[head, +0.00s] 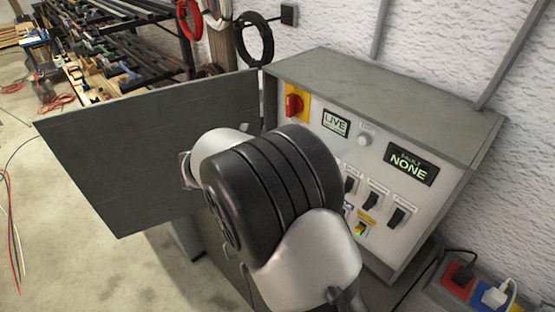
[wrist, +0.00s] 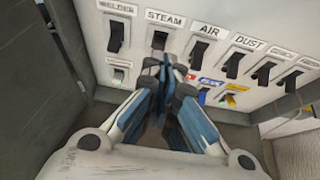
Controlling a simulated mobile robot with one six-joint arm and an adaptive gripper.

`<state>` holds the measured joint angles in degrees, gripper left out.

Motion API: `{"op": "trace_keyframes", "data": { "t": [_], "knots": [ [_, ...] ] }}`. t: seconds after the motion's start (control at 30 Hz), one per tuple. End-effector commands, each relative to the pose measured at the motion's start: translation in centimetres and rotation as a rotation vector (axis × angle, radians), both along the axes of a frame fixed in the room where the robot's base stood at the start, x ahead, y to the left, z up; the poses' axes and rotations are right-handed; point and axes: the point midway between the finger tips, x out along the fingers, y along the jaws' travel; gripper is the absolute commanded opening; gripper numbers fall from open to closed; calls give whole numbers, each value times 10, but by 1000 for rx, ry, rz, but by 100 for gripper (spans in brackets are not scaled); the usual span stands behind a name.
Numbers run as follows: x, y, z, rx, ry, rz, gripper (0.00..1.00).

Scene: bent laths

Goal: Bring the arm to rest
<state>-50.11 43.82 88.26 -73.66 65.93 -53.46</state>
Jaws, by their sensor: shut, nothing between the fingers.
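My gripper (wrist: 162,68) is shut and empty in the wrist view, with its fingertips in front of the switch panel (wrist: 135,72). The tips overlap the lower part of the STEAM switch (wrist: 159,40); I cannot tell whether they touch the panel. In the head view my arm (head: 275,200) reaches across the front of the grey cabinet (head: 385,95) and hides part of its panel. My gripper is hidden there behind the arm.
The cabinet's door (head: 150,150) stands open at the left. The panel has a red rotary switch (head: 293,104), a LIVE display (head: 336,122) and a display reading NONE (head: 410,165). Plugs (head: 493,295) and cables sit at the lower right. Open floor (head: 70,250) shows at the left.

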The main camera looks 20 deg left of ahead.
Motion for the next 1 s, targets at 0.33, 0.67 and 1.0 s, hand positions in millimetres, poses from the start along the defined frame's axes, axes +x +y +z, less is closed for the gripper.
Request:
{"op": "trace_keyframes", "data": {
  "t": [0.33, 0.67, 1.0],
  "knots": [
    [0, -1, -1, 0, 1, -2, 0],
    [-27, -125, 14, 351, -26, -394, 0],
    [-155, -272, -3, 982, -179, -1102, 0]
  ]
}}
